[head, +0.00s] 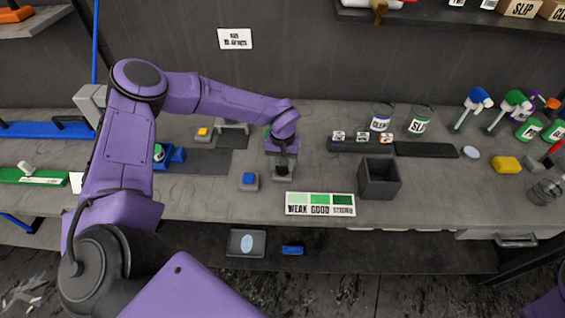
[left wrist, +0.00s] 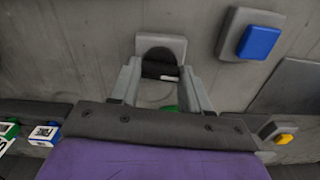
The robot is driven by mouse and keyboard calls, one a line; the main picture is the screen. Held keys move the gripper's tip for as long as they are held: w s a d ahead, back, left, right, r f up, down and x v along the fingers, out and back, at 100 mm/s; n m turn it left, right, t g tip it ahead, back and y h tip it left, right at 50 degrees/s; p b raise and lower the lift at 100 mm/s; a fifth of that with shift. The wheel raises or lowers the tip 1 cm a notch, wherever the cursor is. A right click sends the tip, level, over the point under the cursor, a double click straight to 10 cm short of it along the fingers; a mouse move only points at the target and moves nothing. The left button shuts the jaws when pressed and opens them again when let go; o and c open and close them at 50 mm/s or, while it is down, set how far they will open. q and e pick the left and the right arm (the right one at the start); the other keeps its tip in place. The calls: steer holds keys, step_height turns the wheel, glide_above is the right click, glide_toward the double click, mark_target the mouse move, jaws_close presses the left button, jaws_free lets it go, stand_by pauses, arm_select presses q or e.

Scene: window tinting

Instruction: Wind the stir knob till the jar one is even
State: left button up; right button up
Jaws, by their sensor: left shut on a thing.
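My left gripper (head: 283,158) points down at the stir knob on the bench, just behind the colour card. In the left wrist view its two fingers (left wrist: 160,75) are shut on the black knob (left wrist: 158,66), which sits on a grey square base (left wrist: 172,42). The base also shows below the gripper in the head view (head: 283,174). A bit of green (left wrist: 168,108) shows between the fingers; my gripper and forearm hide most of what stands behind the knob. I cannot tell which jar is jar one, nor see its contents. My right gripper is out of view.
A blue button (head: 249,181) is left of the knob; a yellow button (head: 203,133) is farther back. The WEAK/GOOD/STRONG card (head: 320,204) lies in front. A dark open box (head: 379,178) and two labelled glass vessels (head: 381,122) (head: 419,122) are to the right.

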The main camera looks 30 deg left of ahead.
arm_select(q)
steer(key=shift+m, duration=0.8)
steer(key=o, duration=1.1)
steer(key=shift+c, duration=0.2)
step_height(320, 180, up, 10)
steer(key=b, duration=0.2)
steer(key=shift+r+b, duration=0.25)
steer(key=shift+b, duration=0.1)
